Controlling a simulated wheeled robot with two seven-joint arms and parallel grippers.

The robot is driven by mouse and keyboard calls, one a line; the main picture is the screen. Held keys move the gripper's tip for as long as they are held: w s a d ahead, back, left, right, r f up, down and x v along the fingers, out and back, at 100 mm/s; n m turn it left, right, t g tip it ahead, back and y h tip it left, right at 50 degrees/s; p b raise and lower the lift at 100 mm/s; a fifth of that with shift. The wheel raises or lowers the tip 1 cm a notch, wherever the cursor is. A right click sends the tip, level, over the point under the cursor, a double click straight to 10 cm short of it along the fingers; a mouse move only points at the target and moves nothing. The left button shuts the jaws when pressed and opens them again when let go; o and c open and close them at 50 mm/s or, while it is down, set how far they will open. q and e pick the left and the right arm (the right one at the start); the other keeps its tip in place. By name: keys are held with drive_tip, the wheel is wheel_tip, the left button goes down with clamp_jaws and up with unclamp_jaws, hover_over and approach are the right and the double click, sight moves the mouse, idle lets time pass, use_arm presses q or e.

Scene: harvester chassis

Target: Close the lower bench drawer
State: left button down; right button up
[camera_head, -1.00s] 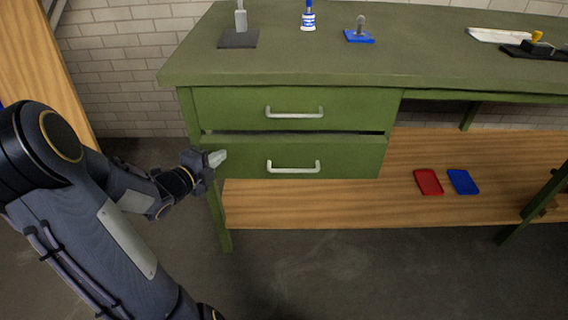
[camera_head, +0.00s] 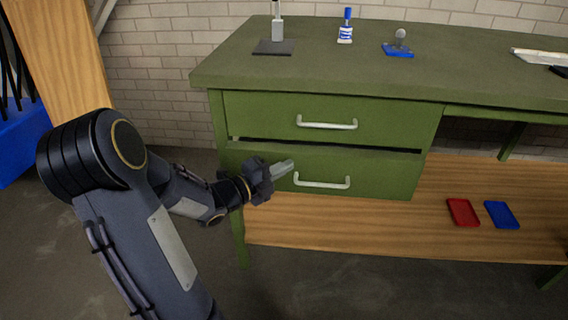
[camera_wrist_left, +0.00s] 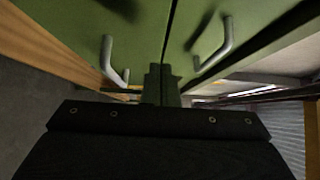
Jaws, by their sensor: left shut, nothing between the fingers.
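The green lower drawer (camera_head: 385,178) of the bench stands slightly out, with a dark gap along its top edge. Its pale bar handle (camera_head: 322,185) is on the front. The upper drawer (camera_head: 390,122) above it looks flush. My left gripper (camera_head: 283,169) has its fingers shut and empty, in front of the left part of the lower drawer, just left of the handle. I cannot tell whether it touches the front. The left wrist view shows the shut fingers (camera_wrist_left: 160,85) between the lower handle (camera_wrist_left: 110,60) and the upper handle (camera_wrist_left: 218,45). My right gripper is out of view.
The bench top (camera_head: 350,72) holds a grey stand (camera_head: 277,30), a blue-and-white bottle (camera_head: 345,30) and a blue-based fixture (camera_head: 398,48). A red tray (camera_head: 462,212) and a blue tray (camera_head: 501,214) lie on the wooden lower shelf (camera_head: 350,228). A blue bin (camera_head: 20,145) stands far left.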

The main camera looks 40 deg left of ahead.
sight(277, 152)
use_arm(q)
drive_tip(key=shift+w+a, duration=0.45)
drive_tip(key=shift+w, duration=0.15)
drive_tip(key=shift+w+a, duration=0.4)
drive_tip(key=shift+w, duration=0.2)
drive_tip(key=shift+w, duration=0.1)
drive_tip(key=w+a+b, duration=0.2)
drive_tip(key=w, duration=0.1)
drive_tip(key=shift+w+a+f, duration=0.1)
drive_tip(key=shift+w+f, duration=0.05)
drive_tip(key=shift+w, duration=0.1)
drive_tip(key=shift+w+a, duration=0.2)
drive_tip(key=shift+w, duration=0.05)
drive_tip(key=shift+a+r, duration=0.1)
drive_tip(key=shift+r, duration=0.25)
